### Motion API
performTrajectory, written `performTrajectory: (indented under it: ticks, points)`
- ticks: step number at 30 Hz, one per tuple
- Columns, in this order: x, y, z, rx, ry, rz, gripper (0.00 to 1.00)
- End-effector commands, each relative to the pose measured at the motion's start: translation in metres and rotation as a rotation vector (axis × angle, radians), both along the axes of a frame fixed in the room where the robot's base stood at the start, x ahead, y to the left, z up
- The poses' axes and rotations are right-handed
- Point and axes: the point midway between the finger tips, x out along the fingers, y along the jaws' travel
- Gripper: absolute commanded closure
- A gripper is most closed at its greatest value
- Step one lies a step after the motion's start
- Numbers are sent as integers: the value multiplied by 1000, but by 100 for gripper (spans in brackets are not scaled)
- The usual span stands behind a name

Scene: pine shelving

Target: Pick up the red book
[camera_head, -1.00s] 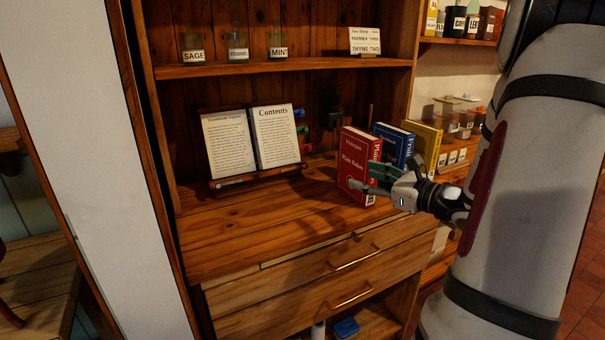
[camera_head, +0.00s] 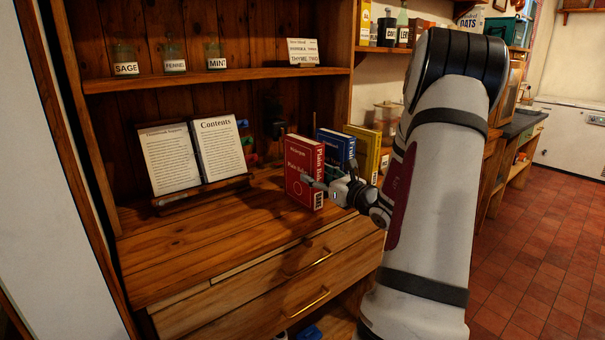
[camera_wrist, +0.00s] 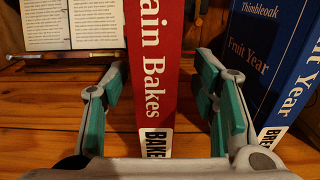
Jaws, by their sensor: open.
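The red book (camera_head: 305,172), titled "Plain Bakes", stands upright on the wooden counter. In the wrist view its red spine (camera_wrist: 153,62) rises between the two green-padded fingers. My gripper (camera_head: 326,180) is at the book's lower spine; in the wrist view my gripper (camera_wrist: 162,95) is open, one finger on each side of the spine, with visible gaps. Whether the fingertips reach past the spine's edges is hard to tell.
A blue book (camera_head: 336,146) stands close to the right of the red one, near my right finger. A yellow book (camera_head: 365,150) is beyond it. An open book on a stand (camera_head: 190,158) is to the left. The counter's front left (camera_head: 190,240) is clear.

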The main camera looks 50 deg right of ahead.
Motion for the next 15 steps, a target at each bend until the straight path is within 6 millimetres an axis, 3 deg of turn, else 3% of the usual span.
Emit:
performTrajectory:
  ticks: [9,15]
  points:
    - [40,-6,-3,-1,-2,2,47]
    - [49,-8,-3,0,0,1,47]
